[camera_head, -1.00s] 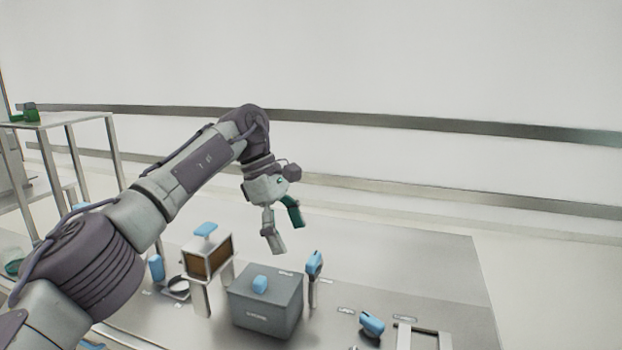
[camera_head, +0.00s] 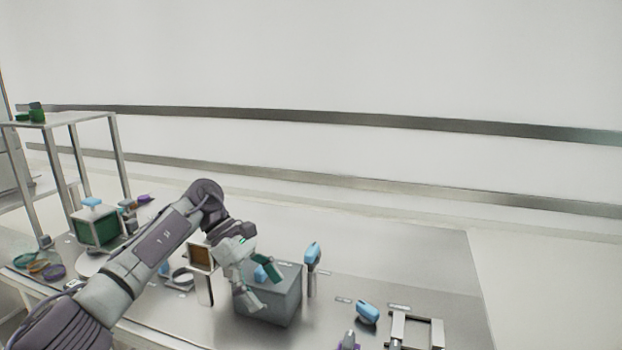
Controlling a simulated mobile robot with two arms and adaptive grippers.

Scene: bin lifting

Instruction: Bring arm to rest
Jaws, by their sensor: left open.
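My left arm comes in from the lower left. Its gripper (camera_head: 260,284) is open, with one grey and one green-tinted finger, pointing down in front of the grey box (camera_head: 285,300) on the table. No object shows between its fingers. A blue piece on the box's top is partly hidden behind the gripper. I cannot tell whether the fingers touch the box. My right gripper does not show.
The table (camera_head: 425,265) holds a small brown-fronted stand (camera_head: 201,257), a blue-topped post (camera_head: 312,255), a blue item (camera_head: 367,313), a metal frame (camera_head: 417,318) and a green bin (camera_head: 97,227). A tall rack (camera_head: 66,122) stands at the left. The table's back right is clear.

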